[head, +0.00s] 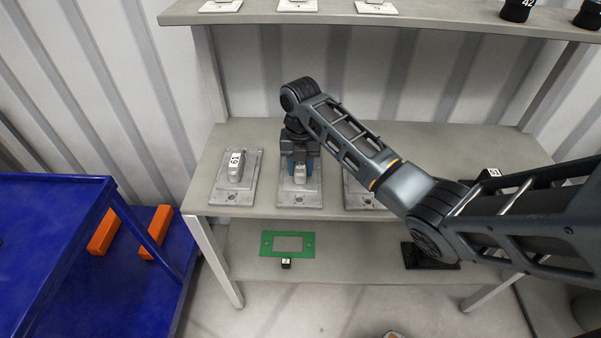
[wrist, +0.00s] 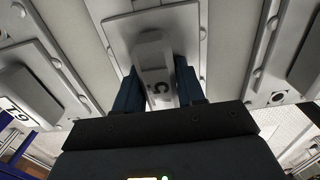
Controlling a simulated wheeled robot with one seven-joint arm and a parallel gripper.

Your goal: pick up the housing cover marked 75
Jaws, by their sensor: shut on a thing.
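A grey housing cover (head: 299,196) with a raised handle lies on the middle shelf, between two similar covers. My gripper (head: 299,167) is above it with its blue fingers down. In the wrist view, the fingers of my gripper (wrist: 160,85) are on both sides of the handle of this cover (wrist: 150,50), shut on it. A dark "5" shows on the handle; the rest of its mark is hidden by my gripper. The cover looks flat, and I cannot tell whether it is off the shelf.
A cover marked 61 (head: 236,172) lies close on the left. Another cover (head: 358,197) on the right is partly behind my arm. An upper shelf (head: 420,20) overhangs at the back. A green frame (head: 265,246) lies below. A blue cart (head: 45,235) stands left.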

